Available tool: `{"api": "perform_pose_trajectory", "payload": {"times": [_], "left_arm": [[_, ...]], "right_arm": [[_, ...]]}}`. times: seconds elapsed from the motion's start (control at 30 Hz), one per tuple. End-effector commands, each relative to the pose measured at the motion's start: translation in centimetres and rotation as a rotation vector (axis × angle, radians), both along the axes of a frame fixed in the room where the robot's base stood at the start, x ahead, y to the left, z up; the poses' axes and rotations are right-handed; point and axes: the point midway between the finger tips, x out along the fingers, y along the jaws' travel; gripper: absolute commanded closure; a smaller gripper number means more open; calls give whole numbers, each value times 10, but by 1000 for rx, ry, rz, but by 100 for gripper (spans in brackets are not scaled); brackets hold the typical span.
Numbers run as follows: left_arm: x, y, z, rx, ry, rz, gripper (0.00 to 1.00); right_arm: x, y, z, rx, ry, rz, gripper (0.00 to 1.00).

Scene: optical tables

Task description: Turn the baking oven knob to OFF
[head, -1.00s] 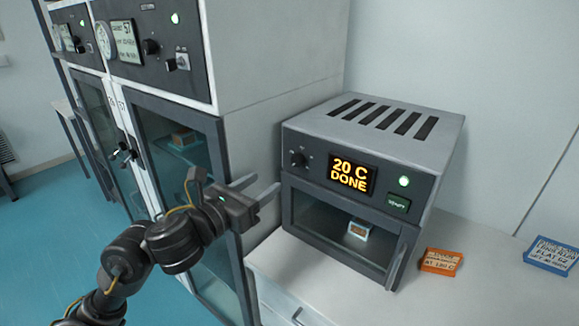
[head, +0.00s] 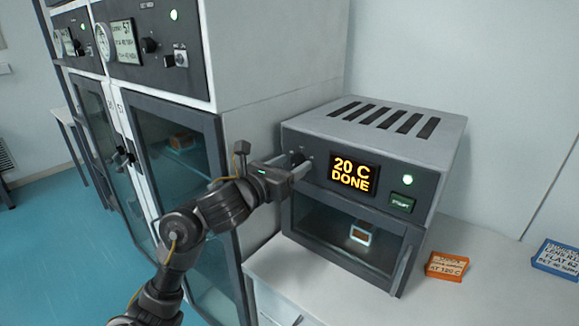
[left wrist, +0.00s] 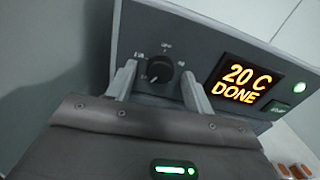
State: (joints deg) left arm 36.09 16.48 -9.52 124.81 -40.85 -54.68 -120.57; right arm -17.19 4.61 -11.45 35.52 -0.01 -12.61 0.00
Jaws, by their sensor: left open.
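The baking oven (head: 375,135) is a grey box on the white bench, with slots on top and a display (head: 354,175) reading "20 C DONE". Its black knob (left wrist: 159,69) is on the left of the front panel, with small labels around it. In the head view the knob (head: 297,158) is partly behind my left gripper (head: 301,167). In the left wrist view my left gripper (left wrist: 156,82) is open, its fingers on either side of the knob with gaps between. The knob's white mark points to lower left. My right gripper is not in view.
A tall grey cabinet (head: 285,60) with glass doors stands close to the left of the oven. An orange label block (head: 447,267) and a blue one (head: 557,259) lie on the bench to the right. A small block (head: 361,233) is behind the oven's glass door.

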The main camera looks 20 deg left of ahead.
Motion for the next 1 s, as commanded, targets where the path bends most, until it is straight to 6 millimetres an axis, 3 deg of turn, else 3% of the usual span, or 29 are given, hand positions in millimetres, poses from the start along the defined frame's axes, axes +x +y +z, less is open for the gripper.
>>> {"api": "perform_pose_trajectory", "payload": {"times": [0.1, 0.43, 0.77, 1.0], "left_arm": [[0, 0, 0, 0, 0, 0, 49], [0, 0, 0, -1, 0, 0, 92], [-1, 0, 0, -46, 18, 0, 92], [-1, 1, -1, -187, 76, 1, 92]], "right_arm": [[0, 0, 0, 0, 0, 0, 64], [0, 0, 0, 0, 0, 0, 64], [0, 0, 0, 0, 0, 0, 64], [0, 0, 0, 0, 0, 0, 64]]}}
